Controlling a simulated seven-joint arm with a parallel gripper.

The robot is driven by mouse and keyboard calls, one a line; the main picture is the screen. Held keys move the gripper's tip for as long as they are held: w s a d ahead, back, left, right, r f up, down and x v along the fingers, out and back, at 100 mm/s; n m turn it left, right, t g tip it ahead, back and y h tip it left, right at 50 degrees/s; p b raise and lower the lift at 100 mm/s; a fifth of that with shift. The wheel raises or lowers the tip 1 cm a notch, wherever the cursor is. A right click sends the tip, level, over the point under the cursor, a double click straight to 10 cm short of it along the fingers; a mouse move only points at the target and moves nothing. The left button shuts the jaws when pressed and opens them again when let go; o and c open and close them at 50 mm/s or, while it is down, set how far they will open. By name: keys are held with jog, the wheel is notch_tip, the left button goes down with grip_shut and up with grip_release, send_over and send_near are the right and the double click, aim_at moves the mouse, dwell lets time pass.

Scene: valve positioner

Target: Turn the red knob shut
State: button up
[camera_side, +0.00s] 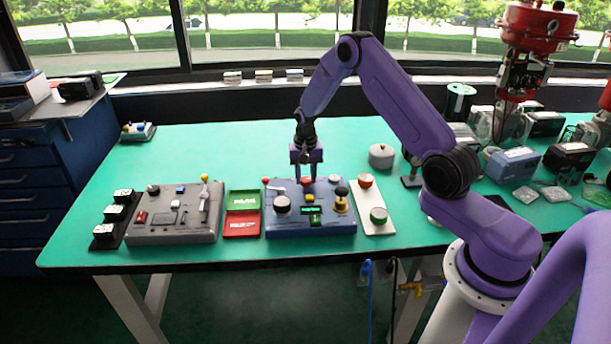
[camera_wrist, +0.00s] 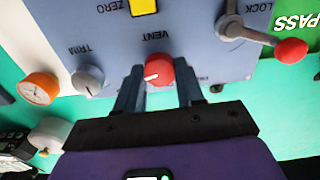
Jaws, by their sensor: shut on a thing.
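The red knob (camera_wrist: 159,70) sits on the blue panel (camera_wrist: 200,35), at the label VENT. It has a pale pointer mark on its face, towards the lower left in the wrist view. My gripper (camera_wrist: 158,76) has one finger on each side of the knob and is shut on it. In the side view my gripper (camera_side: 306,176) points straight down at the back edge of the blue control box (camera_side: 290,228). There the fingers mostly hide the knob.
On the same panel are a red-tipped lever (camera_wrist: 290,50) by LOCK, a grey TRIM knob (camera_wrist: 88,80) and a yellow ZERO button (camera_wrist: 143,6). A white plate (camera_side: 374,205) with orange and green knobs stands right. A grey box (camera_side: 175,228) and red tray (camera_side: 241,224) stand left.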

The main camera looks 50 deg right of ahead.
aim_at(306, 179)
jog(key=shift+m, duration=1.2)
jog(key=o, duration=1)
jog(key=shift+o, duration=0.2)
jog(key=shift+r, duration=0.1)
notch_tip(306, 179, up, 17)
jog(key=shift+r, duration=0.15)
jog(key=shift+a, duration=0.1)
